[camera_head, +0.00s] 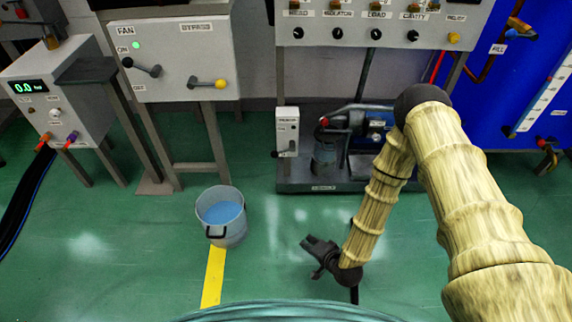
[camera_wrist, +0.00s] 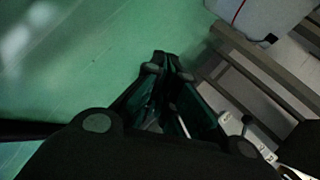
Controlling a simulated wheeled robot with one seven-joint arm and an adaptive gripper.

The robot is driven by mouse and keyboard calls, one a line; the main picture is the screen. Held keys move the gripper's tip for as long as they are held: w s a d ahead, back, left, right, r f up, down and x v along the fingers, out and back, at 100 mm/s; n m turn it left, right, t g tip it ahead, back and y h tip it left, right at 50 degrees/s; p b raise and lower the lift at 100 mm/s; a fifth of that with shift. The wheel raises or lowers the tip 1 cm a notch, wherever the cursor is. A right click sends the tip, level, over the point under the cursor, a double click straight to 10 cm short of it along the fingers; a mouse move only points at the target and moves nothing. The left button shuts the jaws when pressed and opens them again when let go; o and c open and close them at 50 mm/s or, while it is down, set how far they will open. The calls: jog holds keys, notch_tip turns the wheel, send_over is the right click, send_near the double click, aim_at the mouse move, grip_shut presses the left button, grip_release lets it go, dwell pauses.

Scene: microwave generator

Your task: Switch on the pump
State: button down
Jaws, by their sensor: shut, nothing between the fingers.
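The pump (camera_head: 375,128), with a blue body and grey pipework, stands on a dark skid (camera_head: 330,184) at the back wall, partly hidden by my arm. A small white switch box (camera_head: 287,128) stands at the skid's left end. A dark lever (camera_head: 285,153) with a rounded end sticks out near its bottom. My gripper (camera_head: 307,243) is shut and empty above the green floor, in front of the skid and apart from the box. Its closed fingertips show in the wrist view (camera_wrist: 172,58). I cannot make out the pump there.
A bucket of blue liquid (camera_head: 222,212) stands on the floor left of my gripper, by a yellow stripe (camera_head: 213,276). The fan and bypass panel (camera_head: 180,50) and a control panel (camera_head: 380,25) stand behind. A blue tank (camera_head: 520,80) is at right. Floor before the skid is clear.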

aim_at(282, 152)
jog(key=w+r+m+t+y, duration=0.2)
jog(key=w+r+m+t, duration=0.2)
jog(key=w, duration=0.4)
jog(key=w+r+m+t+y, duration=0.3)
jog(key=w+m+t, duration=0.3)
jog(key=w, duration=0.2)
jog(key=shift+a+r+m+b, duration=0.3)
jog(key=shift+r, duration=0.25)
jog(key=shift+s+a+r+b+x, duration=0.3)
jog(key=shift+b+x, duration=0.55)
jog(key=shift+x, duration=1.25)
jog(key=shift+s+a+r+b+x, duration=0.3)
jog(key=shift+b+x, duration=0.6)
jog(key=shift+x, duration=1.25)
jog(key=shift+s+a+r+b+x, duration=0.3)
jog(key=shift+b+x, duration=0.55)
jog(key=shift+x, duration=1.25)
